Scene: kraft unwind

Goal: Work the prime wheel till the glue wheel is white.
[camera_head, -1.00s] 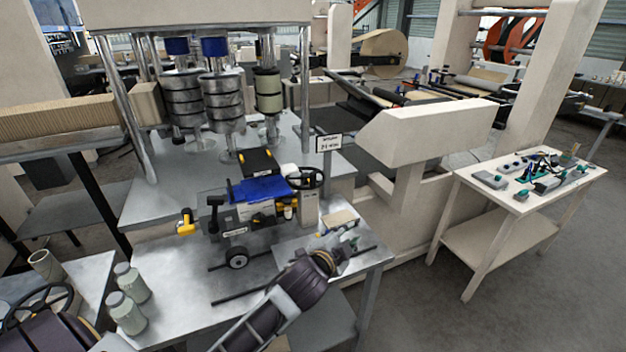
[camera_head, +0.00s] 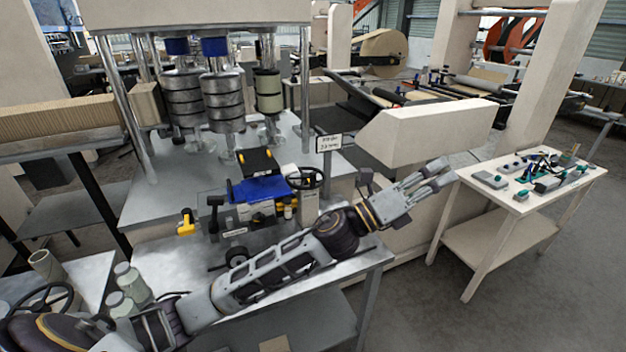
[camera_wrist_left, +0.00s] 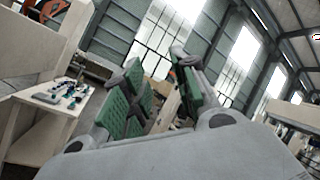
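My left gripper (camera_head: 428,182) is to the right of the unit and handwheel, past the table's right edge, touching nothing. In the left wrist view its green-padded fingers (camera_wrist_left: 158,95) are apart, with nothing seen between them. My right gripper is not in view.
Another black handwheel (camera_head: 42,308) is at the lower left, by pale bottles (camera_head: 128,280). A yellow-handled part (camera_head: 186,222) sticks out left of the unit. A cream machine arm (camera_head: 425,130) stands behind my gripper; a side table (camera_head: 470,185) with small devices is at right.

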